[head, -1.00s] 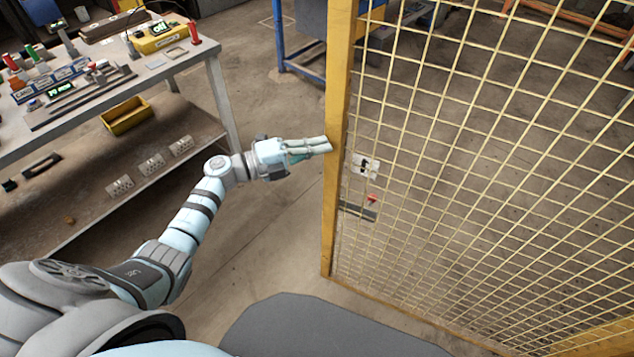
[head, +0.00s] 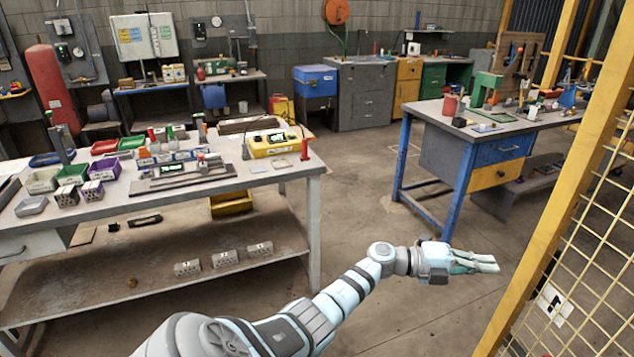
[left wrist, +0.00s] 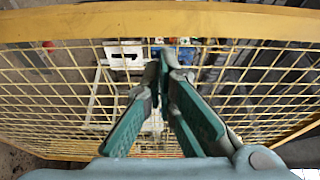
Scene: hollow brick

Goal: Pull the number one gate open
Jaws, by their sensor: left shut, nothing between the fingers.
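The yellow gate (head: 567,206) stands at the right edge of the head view, with a frame post and wire mesh. The post leans across the picture, and the lower part is cut off. A white plate with dark marks (head: 553,303) is on the mesh; I cannot read a number on it. My left gripper (head: 494,264) is shut and empty, just left of the post in the picture. In the left wrist view, the gripper's fingers (left wrist: 165,58) meet in front of the mesh, below the yellow frame bar (left wrist: 215,22). The plate shows there too (left wrist: 123,58). My right gripper is not in view.
A grey workbench (head: 316,215) with bins and tools stands on the left, its lower shelf holding several perforated blocks. A blue-legged bench (head: 466,175) stands beyond my gripper. Open concrete floor (head: 370,215) lies between the benches.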

